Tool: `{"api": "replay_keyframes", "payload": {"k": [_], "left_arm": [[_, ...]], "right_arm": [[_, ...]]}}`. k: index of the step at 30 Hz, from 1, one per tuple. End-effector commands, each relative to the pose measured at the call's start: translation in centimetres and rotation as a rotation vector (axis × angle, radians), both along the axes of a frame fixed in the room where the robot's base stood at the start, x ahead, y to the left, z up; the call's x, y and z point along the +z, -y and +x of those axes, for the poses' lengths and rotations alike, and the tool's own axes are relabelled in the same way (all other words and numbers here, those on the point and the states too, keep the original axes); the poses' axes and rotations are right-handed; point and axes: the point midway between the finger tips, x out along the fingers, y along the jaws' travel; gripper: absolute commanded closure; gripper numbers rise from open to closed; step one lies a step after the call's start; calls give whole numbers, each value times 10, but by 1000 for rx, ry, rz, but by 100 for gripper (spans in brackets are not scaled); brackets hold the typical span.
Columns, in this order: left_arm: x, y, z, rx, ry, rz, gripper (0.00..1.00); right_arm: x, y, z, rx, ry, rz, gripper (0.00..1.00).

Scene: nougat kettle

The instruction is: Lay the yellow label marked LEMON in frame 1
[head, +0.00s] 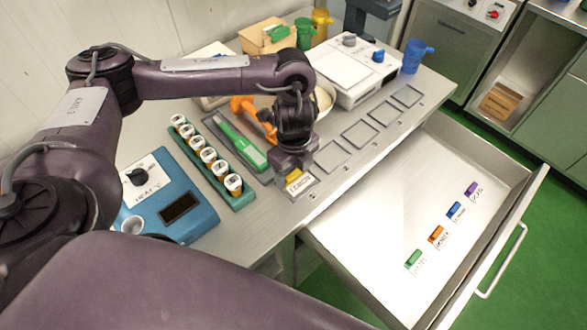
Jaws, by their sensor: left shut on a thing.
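The yellow label (299,185) has dark lettering, too small to read surely. My left gripper (297,170) is shut on it, at the near end of the row of frames. The label is low over the spot at that end, and I cannot tell whether it touches the table. The gripper and label hide most of what is under them. Four empty square frames are clear to see: one just right of the gripper (331,156), then others (360,134), (386,113) and (407,97) toward the back. My right gripper is not in view.
The open drawer (385,185) holds green (413,259), orange (436,234), blue (455,210) and purple (471,189) labels. A rack of white-capped vials (238,202), a green-handled tool (240,143) and a blue heater (165,195) stand left of the gripper. A white device (350,75) is behind.

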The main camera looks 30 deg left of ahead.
Motion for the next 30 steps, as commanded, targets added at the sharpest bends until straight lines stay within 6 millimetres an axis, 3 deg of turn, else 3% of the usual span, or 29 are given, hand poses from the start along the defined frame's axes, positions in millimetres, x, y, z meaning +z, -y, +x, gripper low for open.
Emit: {"api": "replay_keyframes", "payload": {"k": [1, 2, 7, 18, 22, 30], "left_arm": [[-2, 0, -1, 0, -2, 0, 59], [-2, 0, -1, 0, -2, 0, 35], [-2, 0, -2, 0, -5, 1, 13], [-4, -1, -4, -1, -11, 3, 15], [-5, -1, -4, -1, -13, 3, 4], [-5, -1, -6, -3, -17, 5, 2]], "right_arm": [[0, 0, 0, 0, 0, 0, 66], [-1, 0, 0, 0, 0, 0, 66], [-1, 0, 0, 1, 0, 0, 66], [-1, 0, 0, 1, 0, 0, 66], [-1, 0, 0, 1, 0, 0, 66], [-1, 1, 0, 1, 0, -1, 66]]}}
